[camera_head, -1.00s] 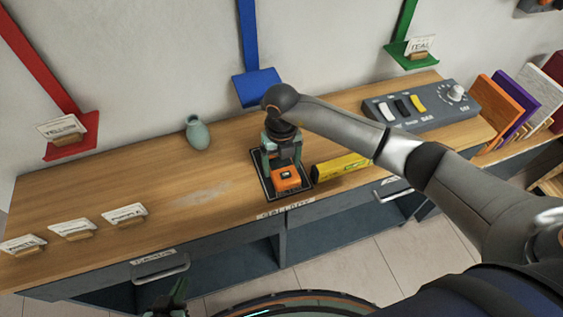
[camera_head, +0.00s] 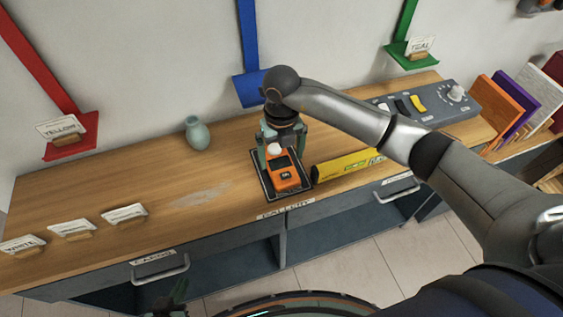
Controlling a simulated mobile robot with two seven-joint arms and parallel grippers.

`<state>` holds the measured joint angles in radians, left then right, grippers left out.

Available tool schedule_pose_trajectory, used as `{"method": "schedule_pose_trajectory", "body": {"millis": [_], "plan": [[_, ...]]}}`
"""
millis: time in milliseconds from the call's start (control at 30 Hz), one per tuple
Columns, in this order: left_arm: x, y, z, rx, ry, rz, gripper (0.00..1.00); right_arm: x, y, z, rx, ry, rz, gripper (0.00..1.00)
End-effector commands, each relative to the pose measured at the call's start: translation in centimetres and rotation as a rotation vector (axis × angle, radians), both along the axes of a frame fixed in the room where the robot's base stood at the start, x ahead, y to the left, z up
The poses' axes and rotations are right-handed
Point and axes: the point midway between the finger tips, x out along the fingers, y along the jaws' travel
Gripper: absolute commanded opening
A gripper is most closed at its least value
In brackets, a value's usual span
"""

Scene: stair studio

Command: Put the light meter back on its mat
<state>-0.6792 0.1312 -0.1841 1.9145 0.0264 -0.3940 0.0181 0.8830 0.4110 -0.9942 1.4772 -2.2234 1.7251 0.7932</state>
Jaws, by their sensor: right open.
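The light meter (camera_head: 287,177) is an orange handheld device with a dark screen and a white dome at its far end. It lies on the dark, white-edged mat (camera_head: 265,188) on the wooden counter. My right gripper (camera_head: 280,157) is above the far end of the meter, its greenish fingers apart on either side of it. Whether the fingers touch the meter is hard to tell. My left gripper (camera_head: 178,291) shows only in part at the bottom edge, below the counter front; its jaws cannot be made out.
A yellow spirit level (camera_head: 343,165) lies close to the right of the mat. A grey switch panel (camera_head: 440,108) stands at the back right. A pale vase (camera_head: 197,133) stands at the back, and several label cards (camera_head: 124,213) are at left. The counter left of the mat is clear.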

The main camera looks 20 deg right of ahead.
Motion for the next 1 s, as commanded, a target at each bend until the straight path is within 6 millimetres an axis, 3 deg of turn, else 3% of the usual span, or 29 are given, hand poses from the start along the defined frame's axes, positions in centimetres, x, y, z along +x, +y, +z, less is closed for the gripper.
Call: {"method": "schedule_pose_trajectory", "body": {"millis": [200,400,1000], "plan": [[0.0,0.0,-0.5,0.0,0.001,0.0,0.0,0.1,0.0,4.8,0.002,-0.005,0.001,1.0],[0.0,0.0,-0.7,0.0,0.001,0.0,0.0,0.0,0.0,7.5,0.001,-0.002,0.001,1.0],[0.0,0.0,-0.7,0.0,0.001,0.0,0.0,0.0,0.0,8.1,0.001,0.0,0.0,1.0]]}}
